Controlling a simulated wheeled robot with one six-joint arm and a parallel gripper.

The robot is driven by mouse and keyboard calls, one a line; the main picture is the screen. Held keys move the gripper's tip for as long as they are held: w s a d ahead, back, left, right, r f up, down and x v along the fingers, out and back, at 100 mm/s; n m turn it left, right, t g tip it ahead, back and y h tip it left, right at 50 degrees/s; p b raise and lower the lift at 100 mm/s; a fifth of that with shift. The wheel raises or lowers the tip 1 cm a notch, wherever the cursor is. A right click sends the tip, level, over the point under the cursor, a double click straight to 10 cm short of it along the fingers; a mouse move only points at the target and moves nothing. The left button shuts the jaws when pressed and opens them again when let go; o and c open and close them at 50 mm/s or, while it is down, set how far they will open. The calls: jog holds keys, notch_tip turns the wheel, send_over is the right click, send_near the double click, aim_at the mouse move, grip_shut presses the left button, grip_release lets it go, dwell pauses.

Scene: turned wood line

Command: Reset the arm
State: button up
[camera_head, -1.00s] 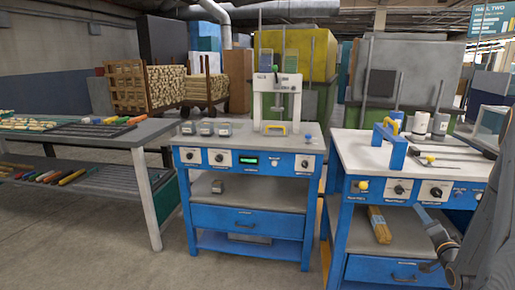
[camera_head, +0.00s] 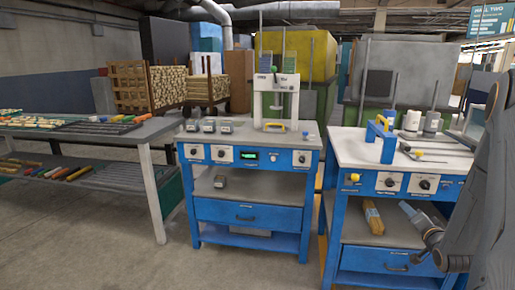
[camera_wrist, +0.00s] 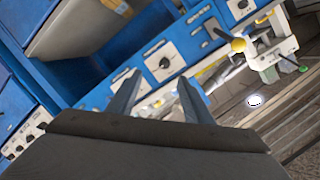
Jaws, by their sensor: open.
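My gripper (camera_wrist: 158,95) is open in the wrist view, with its two fingers apart and nothing between them. Beyond the fingers is the blue front of a workstation with a black knob on a white plate (camera_wrist: 160,62). In the head view my arm comes in from the right edge. The gripper end (camera_head: 412,215) shows in front of the right blue workstation (camera_head: 430,158), beside its open shelf. I cannot tell how far it is from the shelf.
A middle blue workstation (camera_head: 245,215) carries a white press (camera_head: 276,95). A long table (camera_head: 165,125) with coloured sticks stands at the left. A wooden piece (camera_head: 373,217) lies on the right workstation's shelf. The floor at lower left is clear.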

jog(key=s+a+r+n+g+y+p, duration=0.1)
jog(key=s+a+r+n+g, duration=0.2)
jog(key=a, duration=0.7)
jog(key=s+a+r+n+g+y+p, duration=0.1)
jog(key=a+n+g, duration=0.25)
jog(key=a, duration=0.55)
jog(key=s+a+r+n+g, duration=0.1)
jog(key=s+a+r+g, duration=0.1)
jog(key=s+a, duration=0.4)
jog(key=s+a+r+n+g+y+p, duration=0.1)
jog(key=s+a+r+n+g, duration=0.1)
jog(key=s+a+g, duration=0.2)
jog(key=s+a+r+n+g, duration=0.1)
jog(key=s+a+n+g, duration=0.1)
jog(key=s+a, duration=0.8)
jog(key=s+g, duration=0.1)
jog(key=s, duration=0.5)
jog(key=shift+s+r+y, duration=0.3)
jog(key=shift+s+r, duration=0.05)
jog(key=shift+r, duration=0.05)
